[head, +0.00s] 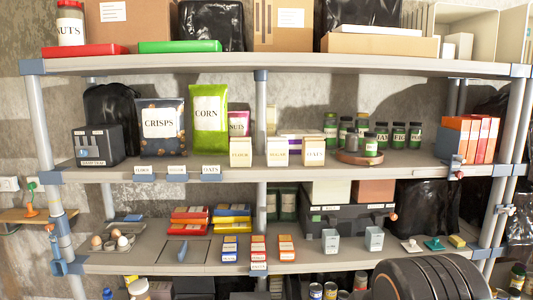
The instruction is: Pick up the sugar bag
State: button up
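The sugar bag (277,152) appears to be the small cream bag in the middle of a row of three on the middle shelf (330,172). Its label is small and hard to read. It stands upright near the shelf front. A similar bag that seems to read flour (241,152) stands to its left, and one that seems to read oats (313,152) stands close on its right. My gripper is not in view; a dark ribbed part, likely of my arm, shows at the bottom right, below and away from the bags.
A green corn bag (208,118) and a dark crisps bag (162,128) stand left. Green-labelled jars (398,136) and a round wooden tray (349,158) stand right. Shelf posts and the upper shelf (300,63) frame the space.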

aim_at(278, 147)
jog(key=i+l+u, duration=0.2)
jog(key=i+l, duration=0.3)
jog(key=i+l+u, duration=0.25)
jog(key=i+l, duration=0.25)
jog(key=l, duration=0.1)
